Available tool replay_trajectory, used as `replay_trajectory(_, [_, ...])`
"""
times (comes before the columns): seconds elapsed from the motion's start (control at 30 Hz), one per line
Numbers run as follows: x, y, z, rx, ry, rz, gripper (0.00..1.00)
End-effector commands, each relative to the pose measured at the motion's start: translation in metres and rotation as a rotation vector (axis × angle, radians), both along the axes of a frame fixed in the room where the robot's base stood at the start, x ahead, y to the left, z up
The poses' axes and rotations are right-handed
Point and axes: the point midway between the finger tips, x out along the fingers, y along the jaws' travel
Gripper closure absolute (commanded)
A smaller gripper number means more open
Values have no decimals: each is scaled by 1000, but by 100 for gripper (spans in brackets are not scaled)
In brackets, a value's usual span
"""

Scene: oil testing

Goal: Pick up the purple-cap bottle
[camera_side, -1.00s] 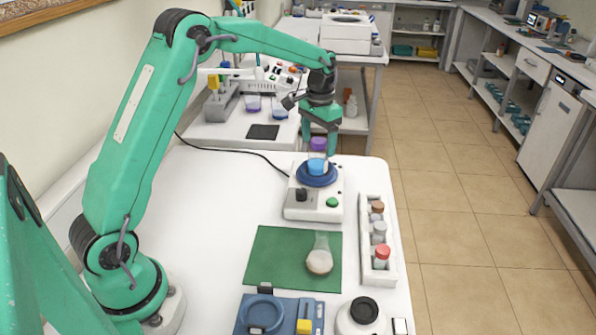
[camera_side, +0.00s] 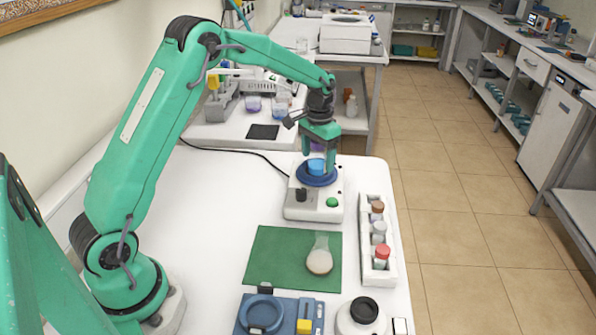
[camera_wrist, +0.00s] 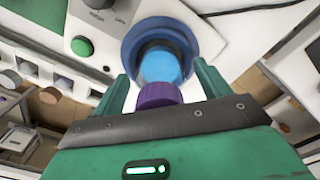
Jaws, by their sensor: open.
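The purple-cap bottle (camera_side: 316,167) holds blue liquid and stands on the round blue plate of a white device (camera_side: 314,207) in the side view. Its cap is mostly hidden behind my gripper there. In the wrist view the bottle shows its blue body (camera_wrist: 160,66) and purple cap (camera_wrist: 158,95). My gripper (camera_side: 319,162) is lowered over the bottle and open. In the wrist view its green fingers (camera_wrist: 164,84) stand on either side of the bottle, with visible gaps between them and it.
A white rack (camera_side: 378,245) with several capped vials stands to the right of the device. A blue apparatus (camera_side: 280,314) and a black-lidded jar (camera_side: 362,316) are nearer.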

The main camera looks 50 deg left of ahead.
Motion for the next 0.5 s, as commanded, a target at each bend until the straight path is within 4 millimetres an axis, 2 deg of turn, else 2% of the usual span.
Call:
replay_trajectory(0.03, [0,0,0,0,0,0,26])
replay_trajectory(0.3, [0,0,0,0,0,0,77])
replay_trajectory(0.5, [0,0,1,0,-1,0,77])
